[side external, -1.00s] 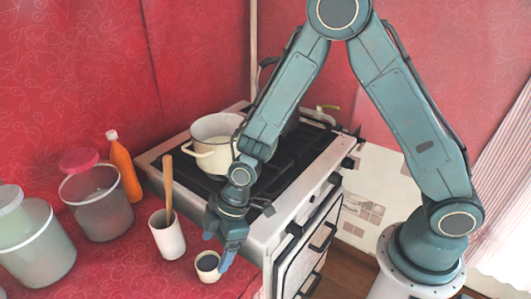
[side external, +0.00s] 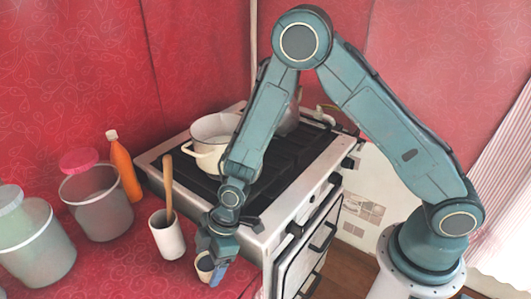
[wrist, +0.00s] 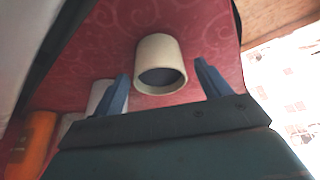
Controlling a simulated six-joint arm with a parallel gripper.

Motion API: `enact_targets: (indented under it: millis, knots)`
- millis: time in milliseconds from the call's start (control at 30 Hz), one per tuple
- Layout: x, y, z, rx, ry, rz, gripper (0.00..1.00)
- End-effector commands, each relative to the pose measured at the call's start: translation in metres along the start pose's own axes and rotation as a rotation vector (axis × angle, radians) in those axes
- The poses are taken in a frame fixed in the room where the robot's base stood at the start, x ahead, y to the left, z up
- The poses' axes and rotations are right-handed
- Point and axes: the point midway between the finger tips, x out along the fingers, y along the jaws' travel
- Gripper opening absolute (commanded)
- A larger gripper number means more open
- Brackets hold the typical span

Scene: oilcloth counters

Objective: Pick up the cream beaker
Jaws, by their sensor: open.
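The cream beaker (side external: 204,267) stands on the red patterned oilcloth counter near its right edge. In the side view my gripper (side external: 213,268) is down at the beaker and hides part of it. In the wrist view the beaker (wrist: 161,66) has a pale wall and a dark inside. It sits ahead of and between the two blue fingers of my gripper (wrist: 163,86), which are apart. I cannot tell whether either finger touches it.
A white cup with a wooden stick (side external: 167,235) stands just left of the beaker. Further left are an orange bottle (side external: 125,172) and lidded tubs (side external: 97,205). The stove with a cream pot (side external: 212,140) is behind. The counter edge (wrist: 238,45) is close on the right.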

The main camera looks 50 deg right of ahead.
Motion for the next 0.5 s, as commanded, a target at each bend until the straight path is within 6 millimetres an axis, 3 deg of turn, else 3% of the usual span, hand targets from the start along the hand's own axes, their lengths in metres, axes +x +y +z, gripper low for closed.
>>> enact_targets:
  millis: [500]
  knots:
    - [0.0074,-0.0003,0.0,-0.001,0.001,0.0,0.76]
